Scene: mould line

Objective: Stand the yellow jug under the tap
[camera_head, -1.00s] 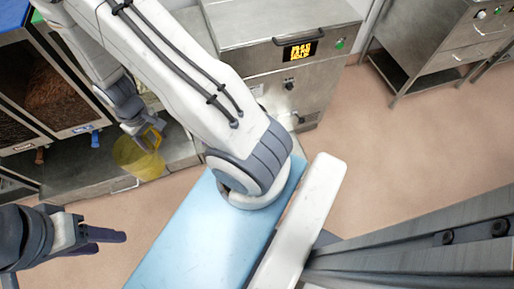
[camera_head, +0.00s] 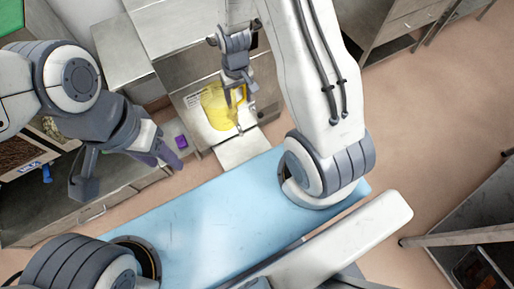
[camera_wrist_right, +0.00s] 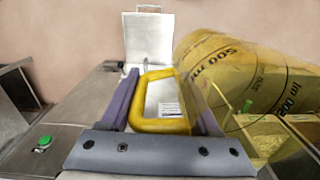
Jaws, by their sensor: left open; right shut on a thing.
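The yellow see-through jug (camera_head: 216,110) is in front of the steel machine (camera_head: 180,65) in the head view. My right gripper (camera_head: 240,98) is shut on its handle. In the right wrist view the yellow handle (camera_wrist_right: 165,124) sits between the purple fingers, and the jug's body (camera_wrist_right: 240,75), with volume marks, is to the right. I cannot tell whether the jug's base touches anything. I cannot make out the tap. My left gripper (camera_head: 172,155) is open and empty, to the left of the jug.
A pale flat plate (camera_head: 240,149) juts out below the machine; a pale plate (camera_wrist_right: 148,38) also shows in the right wrist view. A green button (camera_wrist_right: 43,142) is at left there. A blue surface (camera_head: 200,215) lies in front.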

